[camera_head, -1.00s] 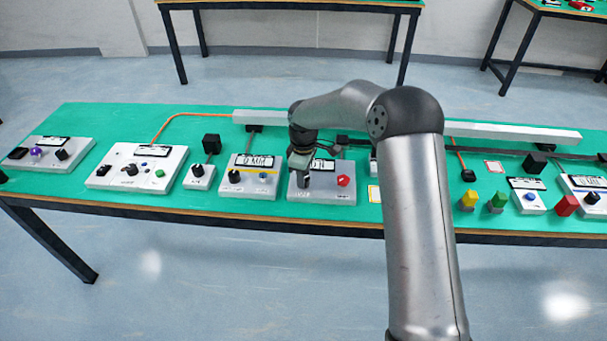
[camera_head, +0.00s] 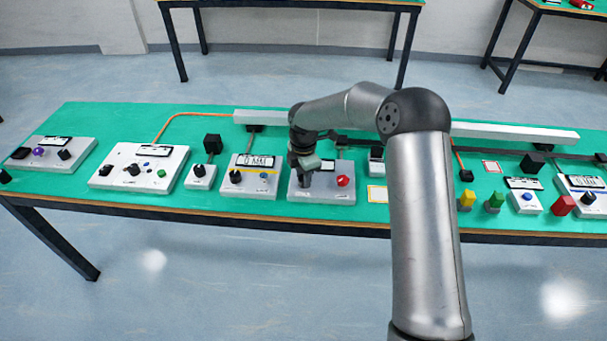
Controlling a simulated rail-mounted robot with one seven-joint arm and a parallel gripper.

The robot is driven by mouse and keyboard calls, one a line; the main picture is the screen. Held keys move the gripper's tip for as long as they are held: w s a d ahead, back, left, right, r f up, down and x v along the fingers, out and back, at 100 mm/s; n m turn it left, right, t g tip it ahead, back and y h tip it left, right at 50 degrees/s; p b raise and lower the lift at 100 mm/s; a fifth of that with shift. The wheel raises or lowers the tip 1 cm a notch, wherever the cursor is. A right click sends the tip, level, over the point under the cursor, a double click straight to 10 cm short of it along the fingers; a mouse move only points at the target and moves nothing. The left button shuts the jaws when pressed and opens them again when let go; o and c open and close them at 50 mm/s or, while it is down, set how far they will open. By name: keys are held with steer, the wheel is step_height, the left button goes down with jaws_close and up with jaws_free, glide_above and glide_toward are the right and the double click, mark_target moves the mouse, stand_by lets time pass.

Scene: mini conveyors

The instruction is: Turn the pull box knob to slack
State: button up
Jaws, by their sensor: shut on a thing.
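My gripper (camera_head: 304,181) points down at the left part of a grey control box (camera_head: 322,199) in the middle of the table. It is shut on a knob there, which the fingers hide. A red knob (camera_head: 343,181) stands free on the right part of the same box. A label plate at the back of this box is partly covered by my gripper, and its text cannot be read. I cannot tell which way the held knob points.
Close on the left is a box (camera_head: 248,189) with a black and a blue knob. More boxes with knobs stand further left and right on the green table (camera_head: 120,116). A white rail (camera_head: 515,132) runs along the back. My arm covers the table right of centre.

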steer(key=shift+r+n, duration=0.1)
steer(key=shift+n, duration=0.4)
steer(key=o, duration=1)
step_height(320, 180, up, 17)
steer(key=shift+r, duration=0.2)
steer(key=s+d+r+m+h, duration=0.1)
steer(key=s+d+m, duration=0.55)
steer(key=s, duration=0.35)
steer(key=s+d+r+m, duration=0.2)
steer(key=s+d+m, duration=0.3)
steer(key=s+m, duration=0.3)
steer(key=s+d+f+m, duration=0.1)
steer(key=s+m, duration=0.2)
steer(key=s, duration=0.3)
steer(key=s+d+f+m, duration=0.2)
steer(key=s+m, duration=0.1)
steer(key=s, duration=0.3)
steer(key=s+d+f+m+y, duration=0.1)
steer(key=s+d+m, duration=0.1)
steer(key=s+m, duration=0.2)
steer(key=shift+s+d+f, duration=0.15)
steer(key=shift+s+f, duration=0.05)
steer(key=shift+s, duration=0.8)
